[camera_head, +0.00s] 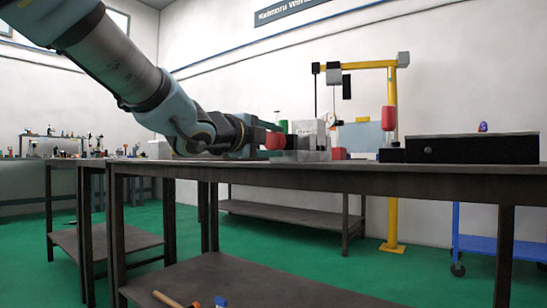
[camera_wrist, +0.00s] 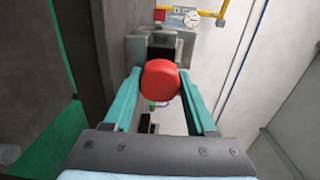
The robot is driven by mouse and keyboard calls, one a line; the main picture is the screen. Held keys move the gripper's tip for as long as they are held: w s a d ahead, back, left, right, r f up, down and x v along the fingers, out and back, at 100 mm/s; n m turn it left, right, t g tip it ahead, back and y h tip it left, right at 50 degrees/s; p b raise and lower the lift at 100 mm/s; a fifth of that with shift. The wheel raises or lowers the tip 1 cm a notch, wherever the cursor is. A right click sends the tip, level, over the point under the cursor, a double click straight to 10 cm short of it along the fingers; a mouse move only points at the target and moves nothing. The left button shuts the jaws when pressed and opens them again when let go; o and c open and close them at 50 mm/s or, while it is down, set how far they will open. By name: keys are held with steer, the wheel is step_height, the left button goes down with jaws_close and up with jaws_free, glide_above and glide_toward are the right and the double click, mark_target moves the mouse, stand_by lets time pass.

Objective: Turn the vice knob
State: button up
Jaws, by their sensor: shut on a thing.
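The red round vice knob (camera_wrist: 161,79) sits between the two teal fingers of my gripper (camera_wrist: 160,90) in the wrist view. The fingers touch it on both sides, so my gripper is shut on it. In the head view the red knob (camera_head: 275,140) shows at the end of my gripper (camera_head: 265,137), just above the table top. The grey body of the vice (camera_wrist: 131,48) stands behind the knob in the wrist view. In the head view small parts around the knob are too small to tell apart.
The dark table (camera_head: 400,172) runs across the view. A yellow post with an arm (camera_head: 392,100) stands behind. A blue cart (camera_head: 500,247) is at far right.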

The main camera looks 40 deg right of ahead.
steer(key=shift+f+m+b, duration=0.15)
steer(key=shift+m+b, duration=1.75)
steer(key=shift+m, duration=0.3)
steer(key=o, duration=1.4)
